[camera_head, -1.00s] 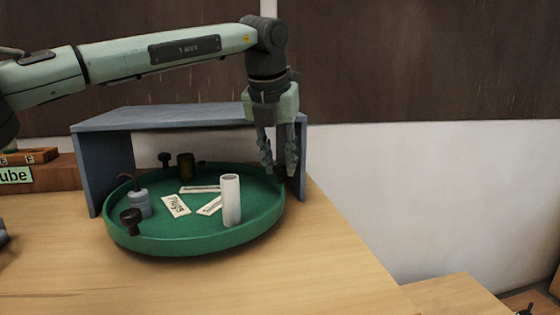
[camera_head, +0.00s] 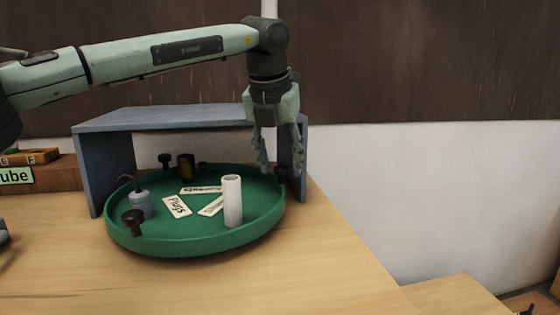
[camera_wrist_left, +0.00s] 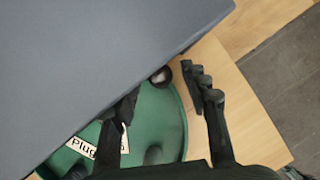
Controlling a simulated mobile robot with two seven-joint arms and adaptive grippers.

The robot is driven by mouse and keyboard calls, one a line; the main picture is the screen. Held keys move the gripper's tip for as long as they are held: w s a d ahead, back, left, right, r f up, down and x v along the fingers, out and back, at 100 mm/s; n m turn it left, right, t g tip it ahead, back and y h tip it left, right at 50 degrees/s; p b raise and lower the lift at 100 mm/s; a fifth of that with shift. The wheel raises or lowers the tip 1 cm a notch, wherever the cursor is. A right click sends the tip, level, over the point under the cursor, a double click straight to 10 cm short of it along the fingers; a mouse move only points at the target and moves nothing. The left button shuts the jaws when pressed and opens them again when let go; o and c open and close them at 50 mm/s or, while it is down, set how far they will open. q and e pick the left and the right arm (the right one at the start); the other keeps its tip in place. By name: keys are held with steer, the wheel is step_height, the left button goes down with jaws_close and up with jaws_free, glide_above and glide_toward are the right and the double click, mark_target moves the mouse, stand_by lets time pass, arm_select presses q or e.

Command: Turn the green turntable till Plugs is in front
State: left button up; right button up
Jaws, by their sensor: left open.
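The green turntable (camera_head: 195,243) stands on the table, its back part under a grey shelf. A white card reading Plugs (camera_head: 177,206) lies left of its middle; it also shows in the left wrist view (camera_wrist_left: 82,147). Two other cards lie near the middle, their words unreadable. Dark knobs stand on the rim at front left (camera_head: 133,220), back left (camera_head: 165,160) and back right (camera_head: 281,175). My left gripper (camera_head: 281,169) is open and points down, its fingers on either side of the back-right knob, also seen in the left wrist view (camera_wrist_left: 160,76).
On the turntable stand a white tube (camera_head: 232,202), a grey bottle (camera_head: 139,204) and an olive-brown jar (camera_head: 186,166). The grey shelf (camera_head: 180,118) overhangs the back, its right side close to my left gripper. The table front is clear.

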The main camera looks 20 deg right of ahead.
arm_select(q)
steer(key=v, duration=1.2)
steer(key=shift+a+f, duration=0.1)
